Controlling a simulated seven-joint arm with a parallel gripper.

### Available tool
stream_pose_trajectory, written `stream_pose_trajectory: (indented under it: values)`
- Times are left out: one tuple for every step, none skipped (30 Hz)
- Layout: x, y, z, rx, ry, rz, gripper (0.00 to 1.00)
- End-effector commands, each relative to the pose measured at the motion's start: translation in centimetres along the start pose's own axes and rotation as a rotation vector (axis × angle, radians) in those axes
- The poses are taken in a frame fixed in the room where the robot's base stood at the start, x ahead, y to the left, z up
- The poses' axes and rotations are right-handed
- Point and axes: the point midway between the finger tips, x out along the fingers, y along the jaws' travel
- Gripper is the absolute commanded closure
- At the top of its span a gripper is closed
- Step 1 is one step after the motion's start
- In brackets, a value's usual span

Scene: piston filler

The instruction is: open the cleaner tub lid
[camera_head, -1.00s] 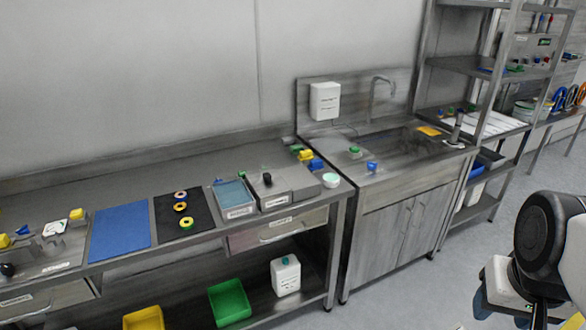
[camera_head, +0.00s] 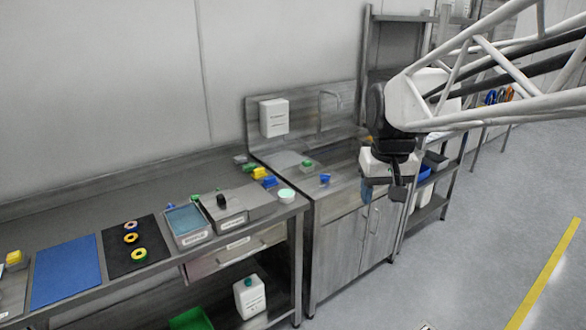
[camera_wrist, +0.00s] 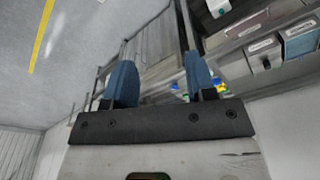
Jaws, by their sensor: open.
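A grey metal tub (camera_head: 236,206) with a black knob on its closed lid stands near the right end of the bench; its label is too small to read. Beside it on the left is an open tub (camera_head: 187,222) with blue content. I cannot confirm by label which is the cleaner tub. My gripper (camera_head: 388,190) is open and empty in front of the sink cabinet, well right of both tubs. In the wrist view its two blue fingers (camera_wrist: 160,82) stand apart, and the lidded tub (camera_wrist: 262,48) shows at upper right, beyond the fingers.
A small white pot with a green top (camera_head: 286,195) stands at the bench corner. Yellow and blue pieces (camera_head: 265,177) lie behind it. The sink unit (camera_head: 335,210) adjoins on the right. A black mat (camera_head: 118,260) with rings lies left. The floor in front is clear.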

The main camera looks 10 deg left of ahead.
Motion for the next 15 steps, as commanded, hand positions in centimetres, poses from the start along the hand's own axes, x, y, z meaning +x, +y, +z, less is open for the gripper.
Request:
stream_pose_trajectory:
  values:
    - [0.2, -0.6, -1.4, -0.015, -0.005, -0.002, 0.49]
    - [0.3, -0.9, -2.2, -0.022, -0.007, -0.003, 0.49]
    - [0.5, -1.4, -3.1, -0.033, -0.010, -0.005, 0.49]
    - [0.6, -1.7, -3.9, -0.041, -0.012, -0.006, 0.49]
    - [0.7, -2.1, -4.6, -0.049, -0.014, -0.007, 0.49]
    - [0.8, -2.5, -5.6, -0.058, -0.018, -0.009, 0.49]
    - [1.0, -2.9, -6.4, -0.066, -0.019, -0.010, 0.49]
    - [1.1, -3.3, -7.0, -0.074, -0.022, -0.011, 0.49]
    - [1.3, -3.9, -8.0, -0.085, -0.025, -0.012, 0.49]
    - [1.5, -4.3, -8.7, -0.092, -0.027, -0.013, 0.49]
    - [1.7, -4.7, -9.4, -0.100, -0.030, -0.014, 0.49]
    - [1.9, -5.2, -10.4, -0.110, -0.032, -0.015, 0.49]
    - [2.1, -5.7, -11.1, -0.119, -0.035, -0.016, 0.49]
    - [2.3, -6.1, -11.8, -0.127, -0.037, -0.017, 0.49]
    - [2.6, -6.7, -12.7, -0.137, -0.040, -0.019, 0.49]
